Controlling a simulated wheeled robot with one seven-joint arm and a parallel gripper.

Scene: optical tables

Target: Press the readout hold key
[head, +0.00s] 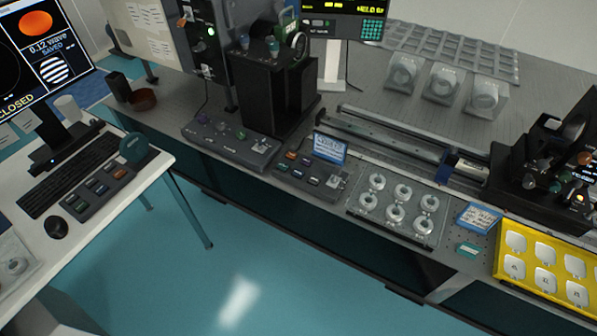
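A digital readout (342,6) with yellow digits and a green keypad stands at the top middle, cut by the picture's upper edge. A low control box (312,176) with several small coloured keys sits at the table's front edge, below a blue label card (330,148). Another control box (231,143) with knobs and keys lies just left of it. The key lettering is too small to read, so I cannot tell which key is the hold key. My gripper is not in view.
A white desk (130,205) at left holds a monitor, keyboard (72,172), mouse and keypad box (104,187). The optical table carries a rail (390,140), a tray of clear-cased rings (398,208) and a yellow tray (508,272). The blue floor (250,270) in front is clear.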

